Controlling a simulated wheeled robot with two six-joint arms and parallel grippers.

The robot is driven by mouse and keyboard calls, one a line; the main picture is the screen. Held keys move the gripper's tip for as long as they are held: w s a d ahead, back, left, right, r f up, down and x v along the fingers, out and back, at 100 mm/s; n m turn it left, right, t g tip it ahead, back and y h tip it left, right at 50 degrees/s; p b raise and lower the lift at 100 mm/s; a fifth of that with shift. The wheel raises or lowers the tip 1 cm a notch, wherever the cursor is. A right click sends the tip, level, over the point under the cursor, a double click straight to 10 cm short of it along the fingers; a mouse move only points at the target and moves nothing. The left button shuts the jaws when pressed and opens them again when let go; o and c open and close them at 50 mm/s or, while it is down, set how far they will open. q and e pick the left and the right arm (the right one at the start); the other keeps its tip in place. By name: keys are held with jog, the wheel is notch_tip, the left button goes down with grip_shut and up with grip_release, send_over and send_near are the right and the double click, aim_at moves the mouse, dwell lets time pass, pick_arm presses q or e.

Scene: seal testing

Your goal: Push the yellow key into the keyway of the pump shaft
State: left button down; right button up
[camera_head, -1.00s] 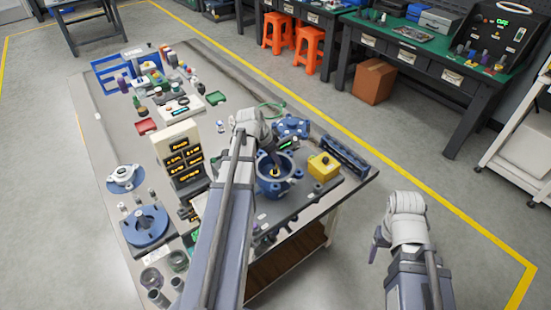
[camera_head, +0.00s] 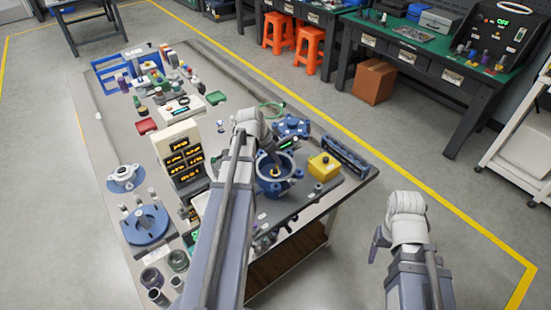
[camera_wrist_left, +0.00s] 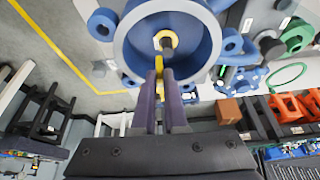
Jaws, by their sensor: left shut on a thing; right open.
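The blue pump housing (camera_head: 260,182) stands near the right end of the bench, its round opening facing up. My left gripper (camera_wrist_left: 160,72) is shut on the small yellow key (camera_wrist_left: 159,62), whose end shows between the fingertips, right beside the shaft. The keyway is hidden, and I cannot tell how far the key sits in it. My right gripper (camera_head: 379,243) is open and empty, off the bench to the right.
A yellow box (camera_head: 323,166) and a dark blue rack (camera_head: 345,156) stand right of the pump. A blue cover (camera_head: 291,127) lies behind it. A cream display unit (camera_head: 178,155) stands left of my left arm. The floor around my right arm is clear.

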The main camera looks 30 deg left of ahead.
pick_arm(q)
jog(key=shift+f, duration=0.2)
jog(key=shift+f+b, duration=0.3)
jog(key=shift+b, duration=0.15)
jog(key=c, duration=0.9)
grip_release()
jog(key=shift+r, duration=0.1)
jog(key=shift+r, duration=0.1)
notch_tip(320, 180, up, 5)
jog(key=p, duration=0.5)
jog(key=s+d+g+y, duration=0.1)
jog(key=s+d, duration=0.4)
jog(key=d, duration=0.5)
jog(key=s+d+f+n+g+y, duration=0.1)
jog(key=s+d, duration=0.4)
jog(key=d, duration=0.5)
jog(key=s+d+g+y, duration=0.1)
jog(key=s+d+g, duration=0.1)
jog(key=s+d, duration=0.4)
jog(key=shift+d+f+g, duration=0.15)
jog(key=shift+d+f, duration=0.05)
jog(key=shift+d, duration=1)
jog(key=shift+d+f+g, duration=0.15)
jog(key=shift+d, duration=1.05)
